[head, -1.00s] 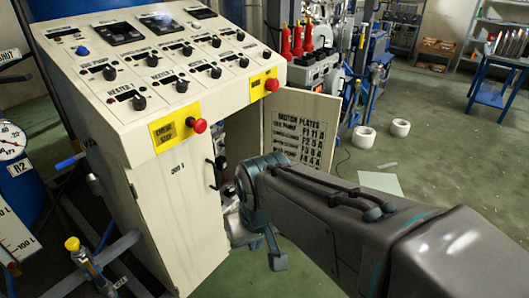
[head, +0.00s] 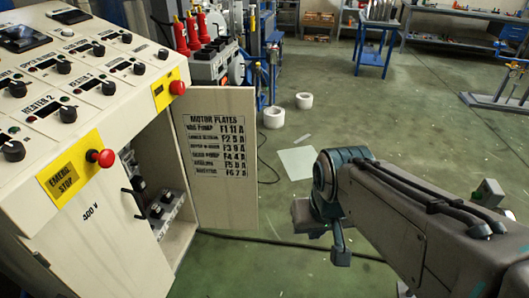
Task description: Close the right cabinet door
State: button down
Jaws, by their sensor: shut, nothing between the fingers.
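The right cabinet door (head: 222,196) stands wide open in the head view. It is a cream panel swung out to the right of the cabinet, with its MOTOR PLATES list facing me. The cabinet opening shows grey devices with black knobs (head: 158,208) inside. The left door (head: 95,232), marked 400 V, looks shut and has a dark handle (head: 133,204). My gripper (head: 341,257) is at the far end of my arm, right of the open door's free edge and apart from it. It is shut and empty. My arm hides part of the floor there.
The control panel with knobs and red emergency stop buttons (head: 103,157) tops the cabinet. A dark cable (head: 290,244) crosses the floor below the door. White rings (head: 272,118) and a pale sheet (head: 297,162) lie behind. Open green floor (head: 440,130) spreads to the right.

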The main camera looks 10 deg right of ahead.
aim_at(216, 129)
jog(key=z, duration=0.45)
jog(key=i, duration=4.1)
jog(key=u, duration=4.1)
jog(key=i, duration=0.45)
jog(key=u, duration=0.25)
